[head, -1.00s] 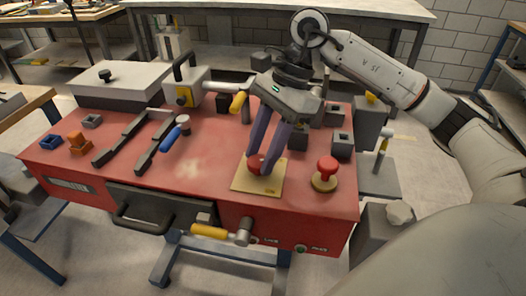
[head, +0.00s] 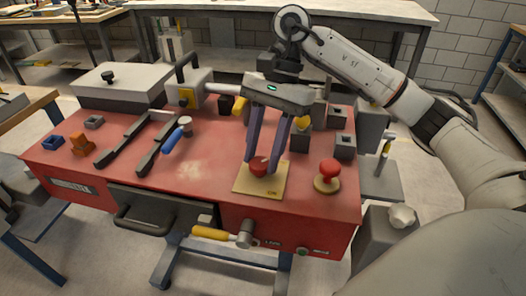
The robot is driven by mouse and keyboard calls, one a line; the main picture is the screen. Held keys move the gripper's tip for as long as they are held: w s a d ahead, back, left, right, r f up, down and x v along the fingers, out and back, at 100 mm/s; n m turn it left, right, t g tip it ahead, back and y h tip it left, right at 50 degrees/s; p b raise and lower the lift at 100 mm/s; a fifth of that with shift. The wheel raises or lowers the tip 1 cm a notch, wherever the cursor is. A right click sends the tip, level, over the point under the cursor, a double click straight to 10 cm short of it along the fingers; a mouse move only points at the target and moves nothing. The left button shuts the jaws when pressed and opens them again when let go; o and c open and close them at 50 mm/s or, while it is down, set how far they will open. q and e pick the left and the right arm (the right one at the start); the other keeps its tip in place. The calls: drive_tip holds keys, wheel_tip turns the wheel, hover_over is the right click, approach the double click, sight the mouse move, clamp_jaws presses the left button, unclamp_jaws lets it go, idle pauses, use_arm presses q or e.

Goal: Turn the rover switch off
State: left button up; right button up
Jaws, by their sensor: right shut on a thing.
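A red knob (head: 259,169) sits on a flat yellow plate (head: 247,184) near the front of the red bench top. The plate carries a small dark marking at its front right, too small to read surely. My right gripper (head: 262,165) points down with its two purple-grey fingers on either side of this knob and is shut on it. The fingers hide part of the knob's sides. A second red mushroom-shaped button (head: 328,170) stands on a round tan base to the right, apart from the gripper. My left gripper is not in view.
A drawer handle (head: 145,223) and a yellow-handled crank (head: 212,233) project from the bench front (head: 290,224). Dark square blocks (head: 344,147) stand right and behind. Two dark rails (head: 122,140) and a blue-handled tool (head: 174,139) lie left.

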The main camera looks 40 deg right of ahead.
drive_tip(key=o, duration=1.1)
drive_tip(key=shift+c, duration=0.2)
drive_tip(key=p+v, duration=0.2)
drive_tip(key=v, duration=0.8)
drive_tip(key=shift+r, duration=0.15)
